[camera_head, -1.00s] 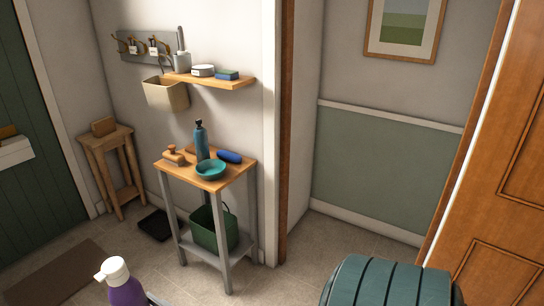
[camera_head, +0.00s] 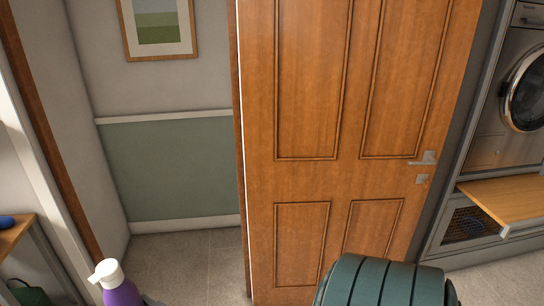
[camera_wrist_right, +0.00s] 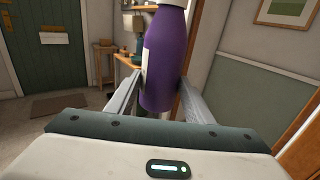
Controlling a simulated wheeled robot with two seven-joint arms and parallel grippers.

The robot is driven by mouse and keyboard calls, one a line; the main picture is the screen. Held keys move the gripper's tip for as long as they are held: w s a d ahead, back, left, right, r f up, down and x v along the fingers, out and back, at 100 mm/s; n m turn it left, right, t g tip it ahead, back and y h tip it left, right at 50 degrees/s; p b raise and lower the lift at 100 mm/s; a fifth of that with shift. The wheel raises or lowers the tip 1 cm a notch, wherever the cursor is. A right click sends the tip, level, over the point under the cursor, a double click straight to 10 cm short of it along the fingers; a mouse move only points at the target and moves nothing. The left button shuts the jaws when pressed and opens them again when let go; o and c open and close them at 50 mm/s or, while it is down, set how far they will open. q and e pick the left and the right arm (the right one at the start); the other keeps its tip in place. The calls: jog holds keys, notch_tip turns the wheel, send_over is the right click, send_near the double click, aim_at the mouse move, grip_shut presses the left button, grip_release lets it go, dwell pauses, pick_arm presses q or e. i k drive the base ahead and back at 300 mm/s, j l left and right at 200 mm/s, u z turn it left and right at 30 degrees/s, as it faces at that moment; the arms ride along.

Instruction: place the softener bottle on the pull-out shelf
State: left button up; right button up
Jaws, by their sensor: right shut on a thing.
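The softener bottle is purple with a white cap. Its top shows at the bottom left of the head view (camera_head: 122,292), and its body fills the middle of the right wrist view (camera_wrist_right: 166,62). My right gripper (camera_wrist_right: 161,84) is shut on the bottle, one finger on each side, and holds it roughly upright. The pull-out shelf (camera_head: 505,198) is a wooden board extended below a washing machine at the right of the head view. It is cut off by the picture edge, and its visible top is bare. The bottle is far to the left of the shelf. My left gripper is not in view.
A wooden door (camera_head: 340,120) stands between the bottle's side and the washing machine (camera_head: 510,100). A mesh-fronted compartment (camera_head: 468,225) lies under the shelf. A small side table (camera_head: 15,236) is at the left edge. Floor shows in front of the machine.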

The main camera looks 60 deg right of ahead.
aim_at(507, 193)
jog(key=l+z, duration=0.3)
jog(key=z, duration=0.15)
jog(key=l+z, duration=0.3)
jog(key=z, duration=0.15)
jog(key=l+z, duration=0.45)
jog(key=i+l+z, duration=0.2)
jog(key=l+z, duration=0.15)
jog(key=l, duration=0.15)
jog(key=i+l+z, duration=0.35)
jog(key=l, duration=0.15)
jog(key=i+l+z, duration=0.2)
jog(key=l+z, duration=0.15)
jog(key=i+l+z, duration=0.1)
jog(key=i+l, duration=1)
jog(key=l, duration=0.15)
